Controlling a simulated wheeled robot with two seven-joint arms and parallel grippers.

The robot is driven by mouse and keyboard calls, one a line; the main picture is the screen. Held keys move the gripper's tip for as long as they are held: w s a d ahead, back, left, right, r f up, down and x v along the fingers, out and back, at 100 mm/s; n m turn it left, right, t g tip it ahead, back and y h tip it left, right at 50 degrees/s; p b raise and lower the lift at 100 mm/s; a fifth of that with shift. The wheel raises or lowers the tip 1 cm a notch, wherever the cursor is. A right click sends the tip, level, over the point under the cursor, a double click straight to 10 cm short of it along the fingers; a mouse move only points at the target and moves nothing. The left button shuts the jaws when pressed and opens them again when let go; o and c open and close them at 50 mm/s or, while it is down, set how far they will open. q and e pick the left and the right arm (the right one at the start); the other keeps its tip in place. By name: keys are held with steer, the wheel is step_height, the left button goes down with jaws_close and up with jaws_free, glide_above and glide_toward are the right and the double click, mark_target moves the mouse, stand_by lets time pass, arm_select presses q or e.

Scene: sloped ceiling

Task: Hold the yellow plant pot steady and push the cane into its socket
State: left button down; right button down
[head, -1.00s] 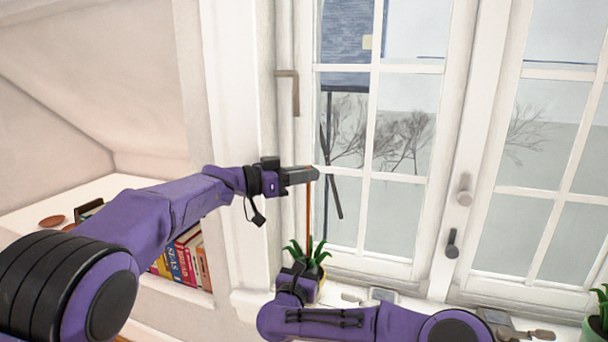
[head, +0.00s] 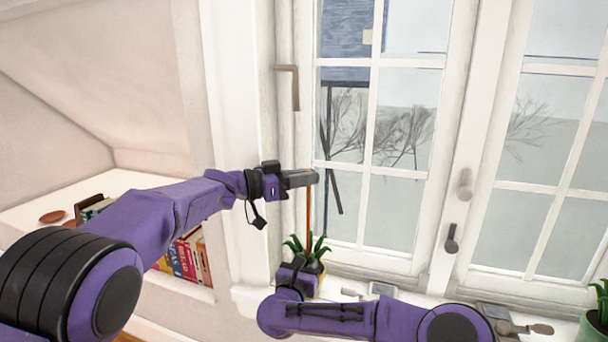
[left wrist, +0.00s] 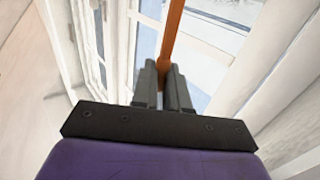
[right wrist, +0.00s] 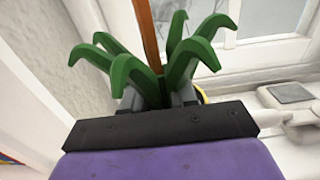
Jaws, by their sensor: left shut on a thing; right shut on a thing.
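The yellow plant pot (head: 319,279) with a green plant (head: 305,248) stands on the window sill, mostly hidden behind my right gripper (head: 306,270). My right gripper is shut on the pot; the right wrist view shows green leaves (right wrist: 190,48) over the fingers and a sliver of yellow rim (right wrist: 202,95). The orange-brown cane (head: 308,212) stands roughly upright, its lower end among the leaves. My left gripper (head: 316,177) is shut on the cane near its top, and the left wrist view shows the cane (left wrist: 172,35) between the fingers. The socket is hidden by the leaves.
The window (head: 400,150) stands close behind the cane. Flat grey items (head: 384,290) lie on the sill to the right of the pot. Another potted plant (head: 602,300) is at the far right. Books (head: 187,258) fill a shelf at the left.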

arm_select(q)
steer(key=shift+f, duration=1.8)
steer(key=c, duration=1.1)
jaws_free()
steer(key=v, duration=1.2)
steer(key=shift+f, duration=0.1)
